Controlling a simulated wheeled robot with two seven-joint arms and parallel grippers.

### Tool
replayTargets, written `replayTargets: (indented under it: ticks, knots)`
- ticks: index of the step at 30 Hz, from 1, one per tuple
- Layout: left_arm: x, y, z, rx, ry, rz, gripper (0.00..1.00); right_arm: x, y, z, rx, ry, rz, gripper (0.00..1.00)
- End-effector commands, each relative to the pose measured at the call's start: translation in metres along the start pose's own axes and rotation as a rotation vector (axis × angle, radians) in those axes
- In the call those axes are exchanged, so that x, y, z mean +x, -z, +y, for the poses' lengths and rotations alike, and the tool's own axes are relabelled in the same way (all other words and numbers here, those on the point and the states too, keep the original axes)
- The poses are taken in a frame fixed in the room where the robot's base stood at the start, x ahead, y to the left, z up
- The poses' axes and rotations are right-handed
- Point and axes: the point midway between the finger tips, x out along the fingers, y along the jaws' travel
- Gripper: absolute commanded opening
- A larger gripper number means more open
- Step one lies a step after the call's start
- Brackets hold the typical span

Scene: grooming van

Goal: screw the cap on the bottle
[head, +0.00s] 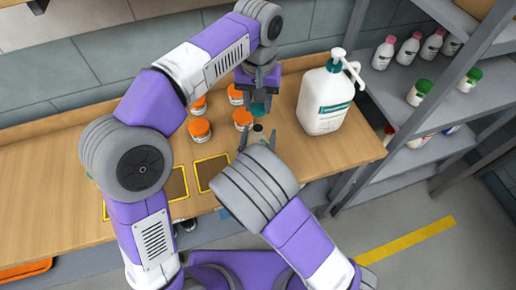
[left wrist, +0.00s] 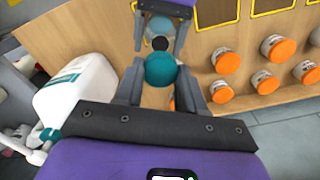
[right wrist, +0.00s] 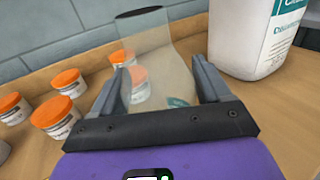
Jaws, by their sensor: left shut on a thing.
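The teal cap (head: 258,108) is between the fingers of my left gripper (head: 258,100), which is shut on it. In the left wrist view the cap (left wrist: 160,69) is just above and beside the bottle's dark neck (left wrist: 160,43), seemingly apart from it. The clear bottle (head: 259,134) stands on the bench, and its see-through body also shows in the right wrist view (right wrist: 160,65). My right gripper (right wrist: 160,85) is open, with one finger on each side of the bottle. Its hold on the bottle's lower part is partly hidden.
Several orange-lidded jars (head: 199,128) stand left of and behind the bottle. A large white pump bottle (head: 325,100) is close on the right. Yellow-edged squares (head: 212,172) mark the bench (head: 60,170). A metal shelf (head: 420,155) with small bottles stands at right.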

Motion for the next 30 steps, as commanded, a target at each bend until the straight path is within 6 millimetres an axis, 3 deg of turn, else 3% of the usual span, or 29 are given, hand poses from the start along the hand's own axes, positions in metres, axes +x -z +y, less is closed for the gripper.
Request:
replayTargets:
  ticks: [1, 12, 16, 24, 30]
  knots:
    - [0.0, 0.0, 0.0, 0.0, 0.0, 0.0, 0.11, 0.0, 0.0, 0.0, 0.0, 0.0, 0.0, 0.68]
    - [0.0, 0.0, 0.0, 0.0, 0.0, 0.0, 0.11, 0.0, 0.0, 0.0, 0.0, 0.0, 0.0, 0.13]
    - [0.008, 0.0, 0.0, 0.0, 0.002, -0.003, 0.11, 0.0, 0.0, 0.0, 0.0, 0.0, 0.0, 0.13]
    - [0.046, -0.002, 0.0, -0.001, 0.002, -0.002, 0.11, 0.0, 0.0, 0.0, 0.0, 0.0, 0.0, 0.13]
    - [0.05, -0.001, 0.0, -0.001, 0.0, 0.0, 0.11, 0.0, 0.0, 0.0, 0.0, 0.0, 0.0, 0.13]
